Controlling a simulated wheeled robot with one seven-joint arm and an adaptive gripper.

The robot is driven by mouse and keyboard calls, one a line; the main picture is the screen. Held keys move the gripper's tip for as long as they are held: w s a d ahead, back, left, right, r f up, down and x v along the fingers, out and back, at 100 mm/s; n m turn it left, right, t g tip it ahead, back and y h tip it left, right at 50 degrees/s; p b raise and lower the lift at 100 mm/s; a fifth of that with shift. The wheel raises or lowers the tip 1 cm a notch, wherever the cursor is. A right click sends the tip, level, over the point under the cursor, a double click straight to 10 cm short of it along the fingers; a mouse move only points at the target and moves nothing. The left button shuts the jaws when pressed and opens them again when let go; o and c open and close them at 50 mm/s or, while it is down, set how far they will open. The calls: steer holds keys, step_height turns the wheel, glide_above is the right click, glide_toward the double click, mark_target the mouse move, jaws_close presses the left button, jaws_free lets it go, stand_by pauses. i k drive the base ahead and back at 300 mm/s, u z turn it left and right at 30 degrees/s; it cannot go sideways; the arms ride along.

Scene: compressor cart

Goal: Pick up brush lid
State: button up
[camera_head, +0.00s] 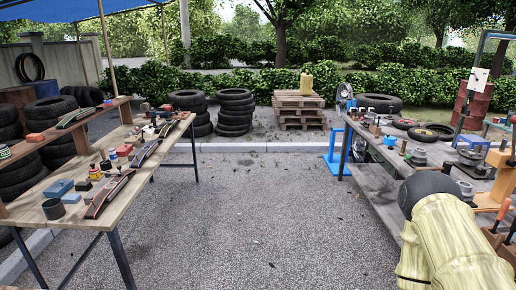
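I cannot make out a brush lid for certain; the small items on both benches are too small to tell apart. The left wooden bench (140,178) bears small bottles and tins (95,173), a dark open cylinder (53,209) and a blue block (60,188). The right grey bench (375,155) also bears small tins and jars. My pale yellow arm with a dark joint rises at the lower right and hides part of the right bench. My gripper is not in view.
Open paving (255,215) lies between the two benches. Tyre stacks (235,112) and a pallet pile (299,108) with a yellow canister (306,84) stand at the back. A blue stand (335,155) is beside the right bench. A red drum (472,102) stands behind it.

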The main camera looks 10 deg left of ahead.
mark_target(94, 169)
steer(key=u, duration=0.25)
steer(key=i, duration=1.65)
steer(key=u, duration=1.45)
steer(key=i, duration=1.15)
steer(key=u, duration=0.9)
